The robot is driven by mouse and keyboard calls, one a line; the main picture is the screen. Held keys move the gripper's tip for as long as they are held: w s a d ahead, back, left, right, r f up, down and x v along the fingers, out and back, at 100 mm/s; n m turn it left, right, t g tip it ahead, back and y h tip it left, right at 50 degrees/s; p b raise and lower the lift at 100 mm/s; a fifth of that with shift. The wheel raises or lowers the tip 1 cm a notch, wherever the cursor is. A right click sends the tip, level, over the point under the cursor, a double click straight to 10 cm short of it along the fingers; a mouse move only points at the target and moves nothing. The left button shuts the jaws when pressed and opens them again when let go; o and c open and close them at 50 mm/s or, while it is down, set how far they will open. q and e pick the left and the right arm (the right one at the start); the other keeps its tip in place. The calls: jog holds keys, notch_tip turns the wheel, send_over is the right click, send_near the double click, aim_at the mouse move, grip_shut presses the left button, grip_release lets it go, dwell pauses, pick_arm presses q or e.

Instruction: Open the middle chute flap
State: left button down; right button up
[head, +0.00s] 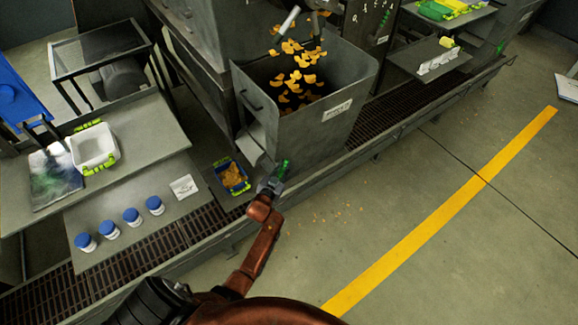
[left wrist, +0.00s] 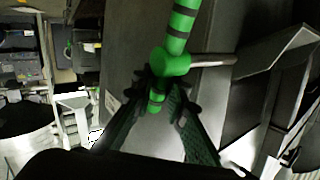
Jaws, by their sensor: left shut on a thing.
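The middle grey bin (head: 325,125) holds orange chips and has a white label on its front. A green handle (head: 283,168) is at its lower left corner. In the left wrist view the green handle (left wrist: 174,62) has dark bands and a round hub with a metal rod running right. My left gripper (head: 270,186) is at the handle. In the left wrist view its fingers (left wrist: 160,95) are closed around the handle just below the hub. An angled metal chute (left wrist: 270,75) shows right of the hub. Whether the flap is open cannot be told. My right gripper is not in view.
A shelf (head: 135,190) with several blue-capped jars is at left, near my arm. Chips lie scattered on the floor. The floor around the yellow line (head: 440,215) is clear.

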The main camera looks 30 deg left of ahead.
pick_arm(q)
jog(key=c, duration=1.9)
grip_release()
jog(key=v, duration=1.2)
jog(key=shift+d, duration=0.1)
